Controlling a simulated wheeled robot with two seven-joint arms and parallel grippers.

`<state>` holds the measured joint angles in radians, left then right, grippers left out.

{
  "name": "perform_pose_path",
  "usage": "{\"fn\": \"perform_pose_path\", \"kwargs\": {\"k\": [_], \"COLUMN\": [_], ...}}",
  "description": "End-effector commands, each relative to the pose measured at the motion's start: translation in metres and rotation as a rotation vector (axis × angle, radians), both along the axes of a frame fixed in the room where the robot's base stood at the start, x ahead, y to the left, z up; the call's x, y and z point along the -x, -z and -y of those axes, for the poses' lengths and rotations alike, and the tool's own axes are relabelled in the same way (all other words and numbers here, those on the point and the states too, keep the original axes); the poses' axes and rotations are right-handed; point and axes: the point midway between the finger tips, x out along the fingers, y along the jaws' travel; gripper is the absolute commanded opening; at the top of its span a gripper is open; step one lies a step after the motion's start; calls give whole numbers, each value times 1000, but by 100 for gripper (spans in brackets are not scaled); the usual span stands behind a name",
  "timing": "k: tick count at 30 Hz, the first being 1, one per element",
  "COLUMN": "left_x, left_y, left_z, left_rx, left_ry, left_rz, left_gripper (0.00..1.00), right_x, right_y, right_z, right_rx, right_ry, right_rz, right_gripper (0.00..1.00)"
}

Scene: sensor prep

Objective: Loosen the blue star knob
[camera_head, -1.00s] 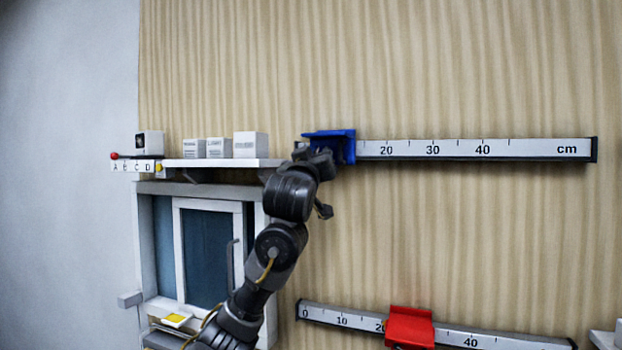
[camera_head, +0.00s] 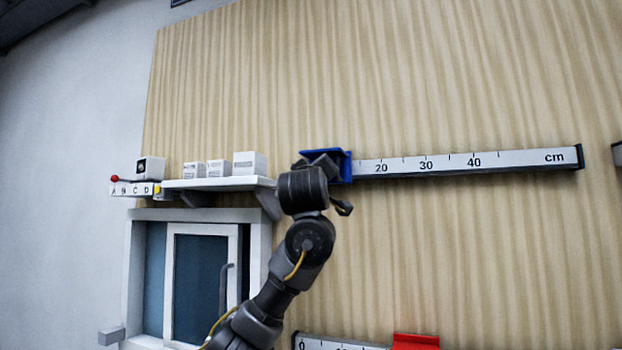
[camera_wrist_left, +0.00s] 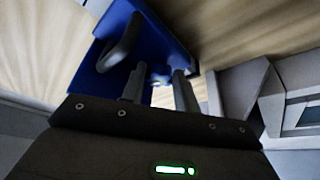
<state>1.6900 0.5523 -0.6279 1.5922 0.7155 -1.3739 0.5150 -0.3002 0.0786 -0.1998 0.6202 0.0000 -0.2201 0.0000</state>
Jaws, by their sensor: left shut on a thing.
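A blue slider (camera_head: 342,163) sits at the left end of the upper scale rail (camera_head: 465,161) on the wooden wall. My left gripper (camera_head: 318,163) is at its near side and hides most of its front. In the left wrist view the blue slider (camera_wrist_left: 108,45) fills the upper left. There the left gripper (camera_wrist_left: 158,88) is shut on a small blue part, seemingly the blue star knob (camera_wrist_left: 157,77). The knob is mostly hidden between the fingers, so its shape and turn cannot be told. My right gripper is not in view.
A white shelf (camera_head: 222,184) with several small white boxes is left of the gripper, above a framed window (camera_head: 200,285). A lower scale rail (camera_head: 330,343) with a red slider (camera_head: 415,341) shows at the bottom edge.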

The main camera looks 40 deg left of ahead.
Motion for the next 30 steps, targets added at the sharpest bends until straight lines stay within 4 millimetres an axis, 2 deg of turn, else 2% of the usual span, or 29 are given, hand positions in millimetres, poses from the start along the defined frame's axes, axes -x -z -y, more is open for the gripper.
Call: {"fn": "perform_pose_path", "kwargs": {"k": [6, 7, 11, 20, 23, 30], "left_x": [-1, -1, 0, 1, 8, 44], "left_y": [2, 2, 2, 2, 5, 22], "left_z": [0, 0, 0, 0, 4, 24], "left_rx": [1, 1, 0, -1, -4, -4], "left_ry": [0, 1, 0, -1, -3, -3], "left_rz": [-5, -6, -4, -1, 2, 4], "left_gripper": [8, 34, 51, 52, 52, 52], "right_x": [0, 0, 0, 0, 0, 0], "right_y": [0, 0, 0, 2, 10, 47], "right_z": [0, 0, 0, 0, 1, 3], "right_rx": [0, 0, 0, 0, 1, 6], "right_ry": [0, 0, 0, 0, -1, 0], "right_rz": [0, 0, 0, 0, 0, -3], "right_gripper": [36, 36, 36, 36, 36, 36]}}
